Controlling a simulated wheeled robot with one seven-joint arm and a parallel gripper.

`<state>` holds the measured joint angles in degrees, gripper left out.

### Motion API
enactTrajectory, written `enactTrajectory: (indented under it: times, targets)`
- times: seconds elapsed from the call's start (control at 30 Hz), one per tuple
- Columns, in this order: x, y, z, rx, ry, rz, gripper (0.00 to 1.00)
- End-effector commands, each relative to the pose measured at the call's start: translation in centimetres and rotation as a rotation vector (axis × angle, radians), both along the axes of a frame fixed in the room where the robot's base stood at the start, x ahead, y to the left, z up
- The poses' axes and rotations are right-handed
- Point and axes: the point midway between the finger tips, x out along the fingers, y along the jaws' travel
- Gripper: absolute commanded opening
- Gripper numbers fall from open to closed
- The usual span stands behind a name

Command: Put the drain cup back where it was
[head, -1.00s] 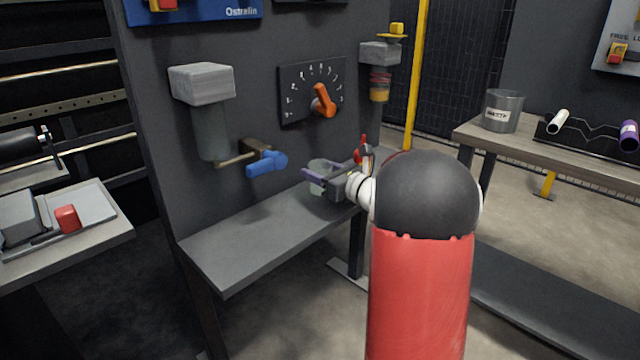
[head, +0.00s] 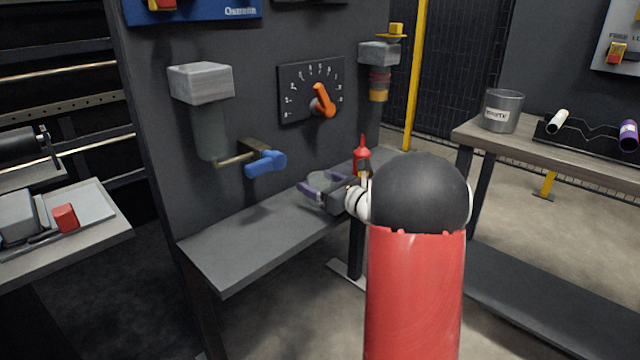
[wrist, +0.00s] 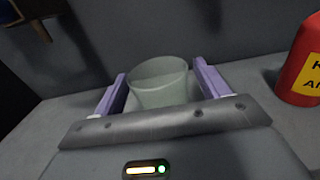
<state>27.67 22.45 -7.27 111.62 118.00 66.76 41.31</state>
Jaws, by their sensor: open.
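The drain cup (wrist: 160,85) is a pale, translucent, tapered cup. In the wrist view it is upright between my gripper's two purple fingers, over the grey shelf. Its lower part is hidden by the gripper body. My gripper (wrist: 164,80) is open, with one finger on either side of the cup and a visible gap at least on the right. In the head view, my gripper (head: 316,187) is low over the right part of the grey bench shelf (head: 230,255), with the cup (head: 322,179) partly hidden between its fingers.
A red bottle (head: 362,158) stands right of the gripper; it also shows in the wrist view (wrist: 302,62). A filter housing (head: 203,85) and blue-handled valve (head: 266,163) are on the panel above the shelf. The left part of the shelf is clear.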

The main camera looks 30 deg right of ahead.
Motion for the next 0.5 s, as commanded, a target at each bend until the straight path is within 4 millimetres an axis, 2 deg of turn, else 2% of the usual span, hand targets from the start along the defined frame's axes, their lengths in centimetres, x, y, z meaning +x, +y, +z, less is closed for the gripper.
enactTrajectory:
  times: [0.17,0.5]
  targets:
    - [-0.6,-0.3,0.3,0.0,0.0,-0.002,0.74]
    - [-7.2,-2.7,0.2,-0.001,-0.001,-0.005,0.74]
